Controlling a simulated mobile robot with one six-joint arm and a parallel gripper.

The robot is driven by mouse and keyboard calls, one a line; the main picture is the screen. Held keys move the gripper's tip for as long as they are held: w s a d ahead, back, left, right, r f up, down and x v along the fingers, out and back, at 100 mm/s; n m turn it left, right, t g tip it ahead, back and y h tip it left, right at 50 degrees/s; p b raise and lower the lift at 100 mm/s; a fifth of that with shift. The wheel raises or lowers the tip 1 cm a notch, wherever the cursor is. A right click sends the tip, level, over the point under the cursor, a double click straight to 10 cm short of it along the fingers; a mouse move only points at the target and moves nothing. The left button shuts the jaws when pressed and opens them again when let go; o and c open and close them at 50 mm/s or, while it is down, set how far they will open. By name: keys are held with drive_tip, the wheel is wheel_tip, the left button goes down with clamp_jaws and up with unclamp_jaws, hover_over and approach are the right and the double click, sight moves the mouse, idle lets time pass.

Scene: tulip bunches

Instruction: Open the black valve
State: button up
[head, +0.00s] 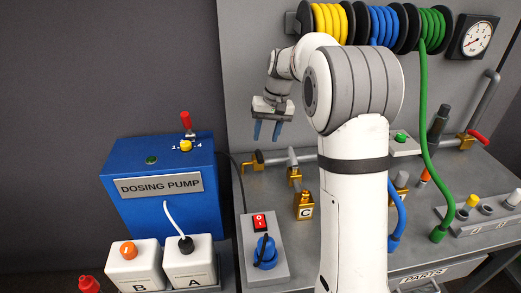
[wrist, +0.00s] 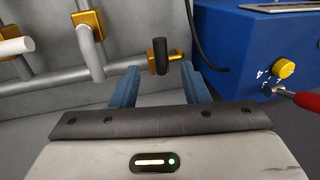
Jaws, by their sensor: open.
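The black valve has a short black handle (wrist: 161,56) on a brass body in the wrist view. The handle sits between and beyond my two blue fingertips and points roughly along the view's vertical. In the head view the brass fitting (head: 248,163) of this valve shows at the left end of the pipe, below my gripper. My gripper (head: 267,132) is open and empty, its fingers pointing down above the bench's left end. In the wrist view my gripper (wrist: 160,72) has its fingers apart on either side of the handle, with no clear contact.
The blue dosing pump (head: 160,215) stands close left, with a red-topped lever (head: 186,122).

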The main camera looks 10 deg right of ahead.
sight(261, 156)
drive_tip(key=shift+w+a+f, duration=0.1)
drive_tip(key=shift+a+f, duration=0.15)
drive_tip(key=shift+f, duration=1.05)
drive_tip(key=shift+a+f, duration=0.3)
drive_tip(key=shift+f, duration=1)
drive_tip(key=shift+w+a+f, duration=0.1)
drive_tip(key=shift+a+f, duration=0.15)
drive_tip(key=shift+f, duration=1.05)
drive_tip(key=shift+c, duration=0.4)
clamp_jaws()
